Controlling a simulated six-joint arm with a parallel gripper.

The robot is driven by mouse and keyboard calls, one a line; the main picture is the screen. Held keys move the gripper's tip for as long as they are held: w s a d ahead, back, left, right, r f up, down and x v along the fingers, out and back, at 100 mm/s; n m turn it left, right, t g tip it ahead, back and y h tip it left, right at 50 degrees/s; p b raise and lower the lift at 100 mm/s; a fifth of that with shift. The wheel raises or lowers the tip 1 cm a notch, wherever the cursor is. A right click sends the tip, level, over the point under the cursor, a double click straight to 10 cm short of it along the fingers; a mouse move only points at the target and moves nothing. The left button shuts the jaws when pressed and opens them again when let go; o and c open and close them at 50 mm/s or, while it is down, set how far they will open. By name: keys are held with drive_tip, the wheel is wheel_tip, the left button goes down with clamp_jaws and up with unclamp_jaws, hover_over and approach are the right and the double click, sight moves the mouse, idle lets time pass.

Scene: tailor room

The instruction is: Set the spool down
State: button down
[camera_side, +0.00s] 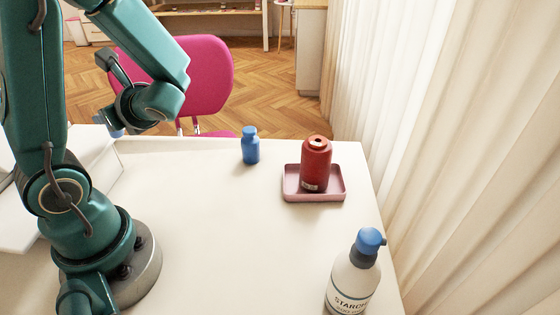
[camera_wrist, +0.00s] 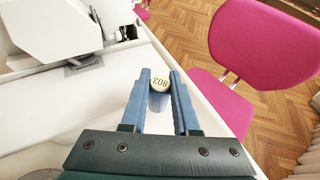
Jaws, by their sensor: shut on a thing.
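The spool (camera_wrist: 159,85) shows in the wrist view as a pale round end marked 803, between the tips of two blue fingers. My gripper (camera_wrist: 160,78) is shut on it. A bluish part below the round end shows between the fingers. In the side view my gripper (camera_side: 116,132) is at the left, near the far table edge, mostly hidden behind my arm. The spool cannot be made out there. I cannot tell whether it touches the table. The white table (camera_side: 220,220) lies below.
A blue bottle (camera_side: 250,147) stands near the far edge. A red thread cone (camera_side: 316,165) stands in a pink tray (camera_side: 300,195). A starch bottle (camera_side: 353,278) is at the front right. A white machine (camera_wrist: 62,30) and a pink chair (camera_wrist: 262,40) are near my gripper. The table's middle is clear.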

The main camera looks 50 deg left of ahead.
drive_tip(key=w+d+f, duration=0.1)
drive_tip(key=w+f, duration=0.1)
drive_tip(key=w, duration=0.1)
drive_tip(key=w+d+f, duration=0.2)
drive_tip(key=w+f, duration=0.1)
drive_tip(key=w, duration=0.1)
drive_tip(key=w+d+f, duration=0.1)
drive_tip(key=w+f, duration=0.1)
drive_tip(key=w, duration=0.1)
drive_tip(key=shift+w+d+f, duration=0.25)
drive_tip(key=shift+w+d, duration=0.05)
drive_tip(key=shift+d, duration=0.1)
drive_tip(key=shift+f, duration=2.05)
drive_tip(key=c, duration=0.7)
unclamp_jaws()
drive_tip(key=shift+o, duration=0.2)
